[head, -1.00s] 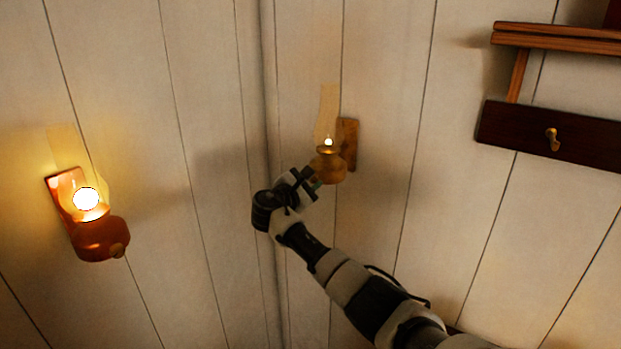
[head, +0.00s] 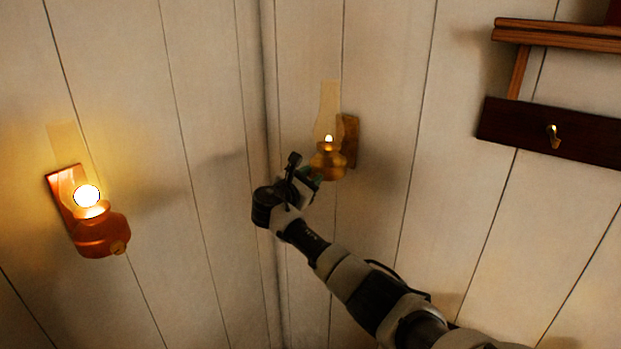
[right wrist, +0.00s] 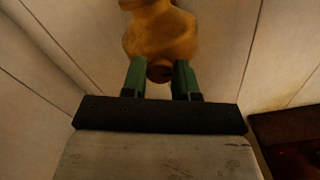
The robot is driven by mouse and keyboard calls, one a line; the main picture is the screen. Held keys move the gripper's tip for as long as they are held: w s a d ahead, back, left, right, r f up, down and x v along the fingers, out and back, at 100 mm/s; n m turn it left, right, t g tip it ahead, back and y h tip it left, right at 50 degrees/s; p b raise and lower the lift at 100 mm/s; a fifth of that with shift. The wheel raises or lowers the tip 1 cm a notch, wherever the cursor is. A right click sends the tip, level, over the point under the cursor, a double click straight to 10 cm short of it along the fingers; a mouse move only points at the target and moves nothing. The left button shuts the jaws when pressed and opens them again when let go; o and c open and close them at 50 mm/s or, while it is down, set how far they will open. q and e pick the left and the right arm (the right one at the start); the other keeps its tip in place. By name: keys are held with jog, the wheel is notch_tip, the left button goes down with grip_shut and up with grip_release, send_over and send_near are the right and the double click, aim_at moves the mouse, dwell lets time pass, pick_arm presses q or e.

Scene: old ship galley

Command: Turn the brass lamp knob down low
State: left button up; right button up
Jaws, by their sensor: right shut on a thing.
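The brass lamp (head: 328,163) hangs on the wall right of the corner, with a clear chimney and a small flame. My right gripper (head: 311,179) reaches it from the lower left. In the right wrist view the lamp's rounded body (right wrist: 162,35) is above, and the dark round knob (right wrist: 160,71) sits between the two green fingers of my right gripper (right wrist: 160,78), which is shut on it. In the head view the knob is hidden behind the gripper. My left gripper is not in view.
A second lamp, copper-red (head: 100,236), hangs on the left wall and burns with a larger, bright flame. A dark wooden rail (head: 510,130) with a brass hook (head: 554,136) and a shelf (head: 560,37) are at the upper right. The wall between is bare.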

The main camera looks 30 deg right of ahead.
jog(key=shift+f, duration=0.15)
jog(key=o, duration=0.9)
jog(key=shift+o, duration=0.2)
jog(key=b+v, duration=0.4)
jog(key=v, duration=0.7)
